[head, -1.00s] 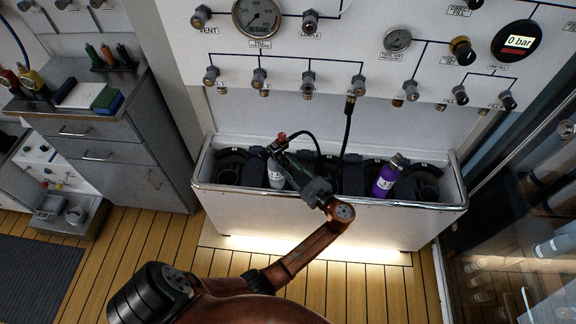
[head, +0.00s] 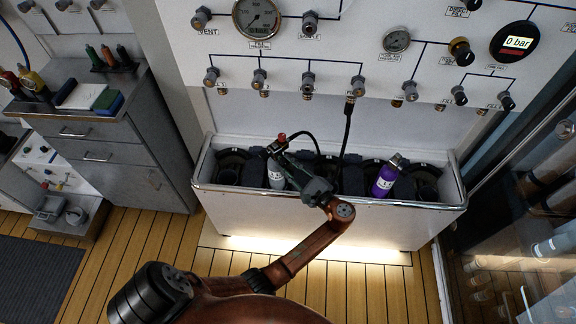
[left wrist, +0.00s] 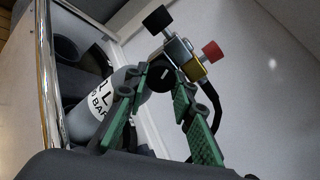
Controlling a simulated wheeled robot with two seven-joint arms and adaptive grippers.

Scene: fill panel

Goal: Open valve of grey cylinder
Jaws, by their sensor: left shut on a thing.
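The grey cylinder (head: 276,179) stands in the left part of the white trough, under my left gripper. In the left wrist view its labelled body (left wrist: 100,103) leans in from the left. Its metal valve (left wrist: 182,53) carries a black knob on top, a red knob (left wrist: 213,52) at the side and a round black knob (left wrist: 161,79) facing the camera. My left gripper (head: 279,149) has its green-padded fingers (left wrist: 162,83) on both sides of that facing knob, shut on it. How far the valve is turned cannot be told. My right gripper is not in view.
A purple cylinder (head: 384,179) stands in the trough (head: 330,203) to the right. A black hose (head: 347,128) runs from the panel into the trough, and another black hose leads from the grey cylinder's valve. The gauge panel (head: 330,50) rises behind. A digital gauge (head: 517,43) reads 0 bar.

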